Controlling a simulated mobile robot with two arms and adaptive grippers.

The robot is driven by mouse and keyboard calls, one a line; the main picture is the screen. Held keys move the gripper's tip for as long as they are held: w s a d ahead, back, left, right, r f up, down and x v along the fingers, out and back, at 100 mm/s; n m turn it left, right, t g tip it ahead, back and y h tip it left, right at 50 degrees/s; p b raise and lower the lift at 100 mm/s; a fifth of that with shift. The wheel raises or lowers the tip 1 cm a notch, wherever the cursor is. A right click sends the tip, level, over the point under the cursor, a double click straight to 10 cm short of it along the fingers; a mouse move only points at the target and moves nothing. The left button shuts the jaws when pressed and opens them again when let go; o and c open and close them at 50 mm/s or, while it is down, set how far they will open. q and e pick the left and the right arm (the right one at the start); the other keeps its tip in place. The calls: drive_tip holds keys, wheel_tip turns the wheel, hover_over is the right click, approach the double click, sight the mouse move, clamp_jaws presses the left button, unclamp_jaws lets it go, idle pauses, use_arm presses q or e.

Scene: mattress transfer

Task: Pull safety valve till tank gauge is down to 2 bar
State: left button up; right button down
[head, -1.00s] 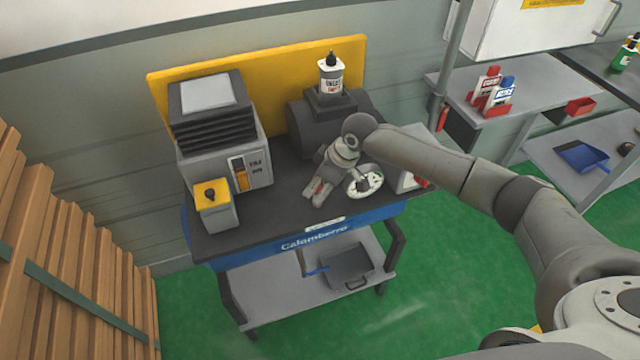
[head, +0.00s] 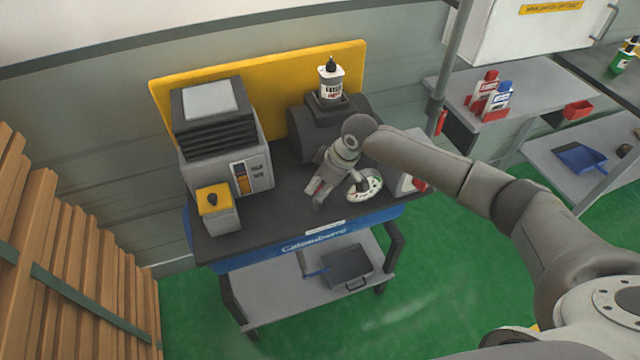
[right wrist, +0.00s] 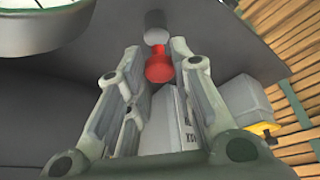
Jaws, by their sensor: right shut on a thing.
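My right gripper (head: 320,190) points down over the front of the dark workbench, left of the round white gauge (head: 364,186). In the right wrist view, the right gripper (right wrist: 156,55) has its fingers on both sides of a red valve knob (right wrist: 159,66), shut on it. A grey cylindrical part adjoins the knob. The gauge rim (right wrist: 45,38) shows at the top left there; its needle reading cannot be made out. The dark tank (head: 307,122) lies behind my gripper, partly hidden by the arm. My left gripper is not in view.
A grey machine (head: 222,140) and a yellow-topped box (head: 216,210) stand left on the workbench (head: 262,225). A white bottle (head: 330,84) stands on the tank. Wooden planks (head: 60,260) are at left. A shelf with red and blue bottles (head: 497,100) is at right.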

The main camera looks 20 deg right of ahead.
drive_tip(key=c, duration=1.3)
unclamp_jaws()
drive_tip(key=shift+o, duration=0.3)
drive_tip(key=v, duration=1.2)
